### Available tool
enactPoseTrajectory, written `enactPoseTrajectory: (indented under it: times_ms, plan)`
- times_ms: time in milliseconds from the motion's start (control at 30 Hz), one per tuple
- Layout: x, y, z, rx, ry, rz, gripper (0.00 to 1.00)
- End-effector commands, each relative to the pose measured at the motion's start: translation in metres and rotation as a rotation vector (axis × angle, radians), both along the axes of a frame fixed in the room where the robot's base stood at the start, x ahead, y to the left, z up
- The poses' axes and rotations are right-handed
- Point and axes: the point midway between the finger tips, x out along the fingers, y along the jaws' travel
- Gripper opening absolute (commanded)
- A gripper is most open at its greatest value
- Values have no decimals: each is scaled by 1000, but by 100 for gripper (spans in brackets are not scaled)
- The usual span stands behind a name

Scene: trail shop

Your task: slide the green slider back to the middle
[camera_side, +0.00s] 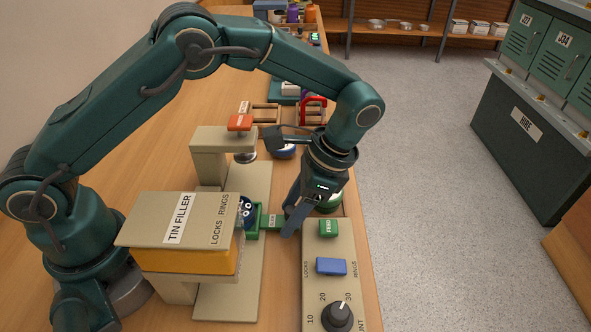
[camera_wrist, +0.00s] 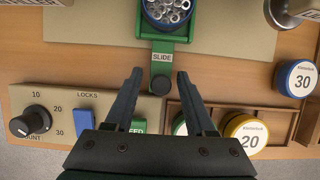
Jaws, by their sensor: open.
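The green slider (camera_side: 271,221) sticks out at the right edge of the tin filler (camera_side: 176,222) in the side view. It also shows at the top of the wrist view (camera_wrist: 159,31), with its SLIDE tab pointing down the picture. An open tin (camera_side: 246,211) sits in the slider; in the wrist view it holds small metal pieces (camera_wrist: 170,10). My gripper (camera_side: 288,222) is open, fingers pointing down at the tab. In the wrist view the fingertips (camera_wrist: 159,75) stand apart on either side of the tab's end, with gaps showing. I cannot tell their height over it.
A control panel (camera_side: 344,291) with a green FEED button (camera_side: 328,228), blue switch (camera_side: 331,266) and knob (camera_side: 337,316) lies along the bench edge. A press head with an orange top (camera_side: 240,122) stands behind. Lidded tins (camera_wrist: 246,134) and a wooden tray (camera_wrist: 278,114) are at right in the wrist view.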

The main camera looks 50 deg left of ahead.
Motion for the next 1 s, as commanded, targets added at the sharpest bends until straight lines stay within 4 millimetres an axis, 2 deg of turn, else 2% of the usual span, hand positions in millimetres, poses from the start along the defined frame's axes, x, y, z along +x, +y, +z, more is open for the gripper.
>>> enactPoseTrajectory:
  times_ms: [1000]
  plan:
    - [1, 0, 59, -1, -3, 0, 55]
